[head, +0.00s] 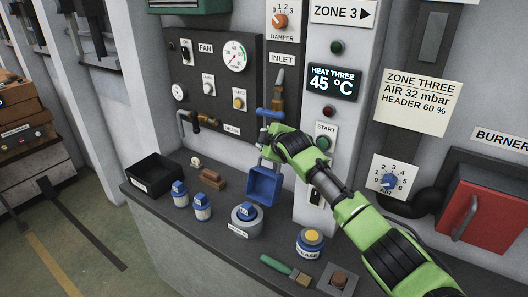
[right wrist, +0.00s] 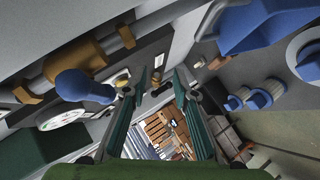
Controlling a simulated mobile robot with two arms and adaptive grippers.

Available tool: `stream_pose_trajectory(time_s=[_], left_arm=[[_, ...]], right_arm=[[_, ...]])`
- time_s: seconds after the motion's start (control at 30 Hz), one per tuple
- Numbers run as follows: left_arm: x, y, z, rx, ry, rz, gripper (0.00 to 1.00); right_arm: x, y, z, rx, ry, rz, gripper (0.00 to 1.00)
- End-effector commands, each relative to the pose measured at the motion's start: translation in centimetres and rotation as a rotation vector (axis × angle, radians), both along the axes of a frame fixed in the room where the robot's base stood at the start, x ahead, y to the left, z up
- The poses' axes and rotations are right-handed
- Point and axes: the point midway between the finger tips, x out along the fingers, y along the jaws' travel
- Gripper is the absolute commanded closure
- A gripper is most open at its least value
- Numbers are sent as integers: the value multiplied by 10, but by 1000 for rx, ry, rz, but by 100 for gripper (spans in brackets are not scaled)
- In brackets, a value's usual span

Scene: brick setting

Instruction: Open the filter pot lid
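A grey round pot with a blue knob on top (head: 246,214) stands on the dark bench in the head view. A label lies at its front, too small to read; it may be the filter pot, and its lid looks seated. A blue round top at the right edge of the right wrist view (right wrist: 309,62) appears to be the same pot. My right gripper (right wrist: 159,76) is open and empty, its fingertips apart. In the head view it is beside the blue inlet valve handle, above and behind the pot, partly hidden by my wrist. My left gripper is not in view.
A blue scoop-shaped container (head: 263,186) is behind the pot. Two blue-capped bottles (head: 202,207) and a black bin (head: 155,177) stand left. A yellow-topped grease pot (head: 310,243) and a green-handled brush (head: 283,269) are right. The wall carries pipes and a gauge panel (head: 214,80).

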Motion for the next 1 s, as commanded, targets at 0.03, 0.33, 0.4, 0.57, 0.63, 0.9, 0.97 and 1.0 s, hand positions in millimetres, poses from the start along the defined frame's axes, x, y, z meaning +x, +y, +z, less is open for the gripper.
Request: stream_pose_trajectory(time_s=[0.03, 0.33, 0.4, 0.57, 0.63, 0.9, 0.97, 1.0], left_arm=[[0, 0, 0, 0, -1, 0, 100], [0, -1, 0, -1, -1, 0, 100], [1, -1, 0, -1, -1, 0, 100], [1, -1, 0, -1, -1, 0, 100], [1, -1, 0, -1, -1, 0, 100], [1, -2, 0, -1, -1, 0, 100], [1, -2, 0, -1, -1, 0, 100], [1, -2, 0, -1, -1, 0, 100]], right_arm=[[0, 0, 6, 1, -2, 0, 74], [0, 0, 14, 0, 0, 0, 74], [0, 0, 14, 0, 0, 0, 74], [-4, 1, 7, 8, 11, 0, 100], [-11, 4, -6, 23, 34, -2, 100], [-109, 12, -126, 201, 273, -63, 100], [-139, 7, -152, 247, 336, -99, 100], [-160, 3, -168, 278, 377, -126, 100]])
